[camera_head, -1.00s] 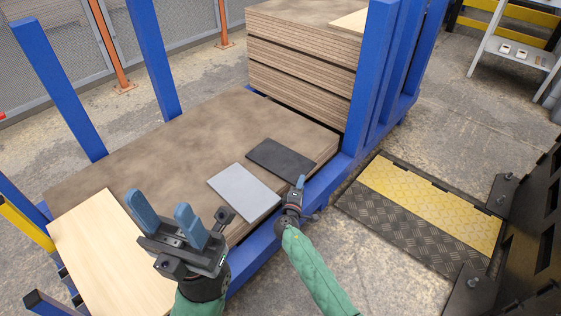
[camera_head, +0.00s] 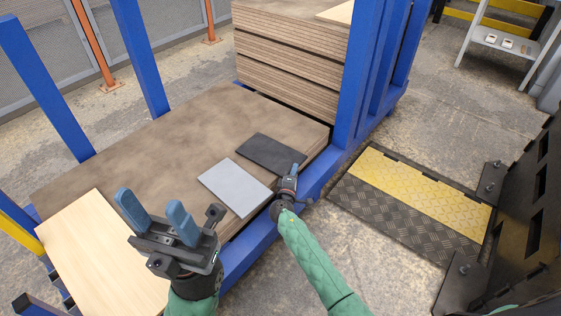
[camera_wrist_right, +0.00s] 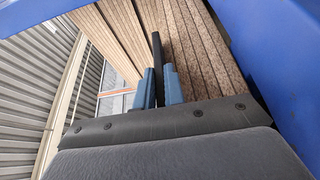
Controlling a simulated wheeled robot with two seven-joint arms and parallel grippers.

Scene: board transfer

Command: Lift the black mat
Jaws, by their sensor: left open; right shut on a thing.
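The black mat (camera_head: 267,152) is a thin dark rectangle at the front right corner of the brown board, beside the light grey mat (camera_head: 236,188). My right gripper (camera_head: 291,173) is at the black mat's near edge, with its fingers shut on it. In the right wrist view the black mat (camera_wrist_right: 156,55) shows edge-on as a thin dark strip between the blue fingers (camera_wrist_right: 160,86). I cannot tell whether the mat is clear of the board. My left gripper (camera_head: 152,204) is open and empty, above the front left of the board.
The brown board (camera_head: 150,150) lies in a blue frame (camera_head: 250,245) with upright posts. A stack of boards (camera_head: 288,65) stands behind it, and a pale wood board (camera_head: 100,250) lies at the left. A yellow and black ramp (camera_head: 410,200) is on the floor at the right.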

